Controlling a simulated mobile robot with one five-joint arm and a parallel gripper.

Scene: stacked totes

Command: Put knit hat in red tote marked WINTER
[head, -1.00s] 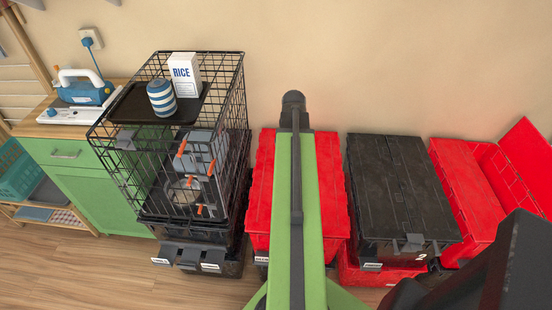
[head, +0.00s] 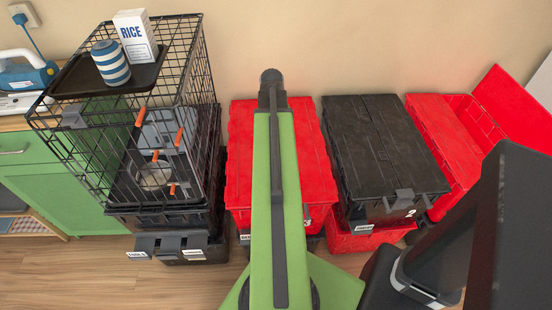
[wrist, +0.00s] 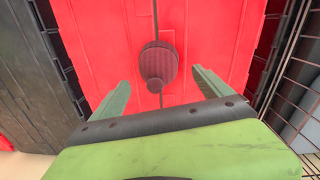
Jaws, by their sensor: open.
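The knit hat (wrist: 158,62), dark maroon with a ribbed body, lies on the closed lid of a red tote (wrist: 100,55) in the wrist view. My gripper (wrist: 161,77) is open, with its two green fingers apart on either side of the hat's near end. I cannot tell how far above the lid the fingertips are. In the head view this red tote (head: 240,155) stands in the middle, and the hat is not visible. Another red tote (head: 440,145) stands at the right with its lid (head: 515,105) raised. I can read WINTER on no label.
A black tote (head: 375,140) sits on a red one (head: 350,238), right of the middle tote. A wire cage (head: 200,95) on black totes stands at the left, carrying a tray (head: 75,85), a striped jar (head: 110,65) and a rice box (head: 135,38). The wall is close behind.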

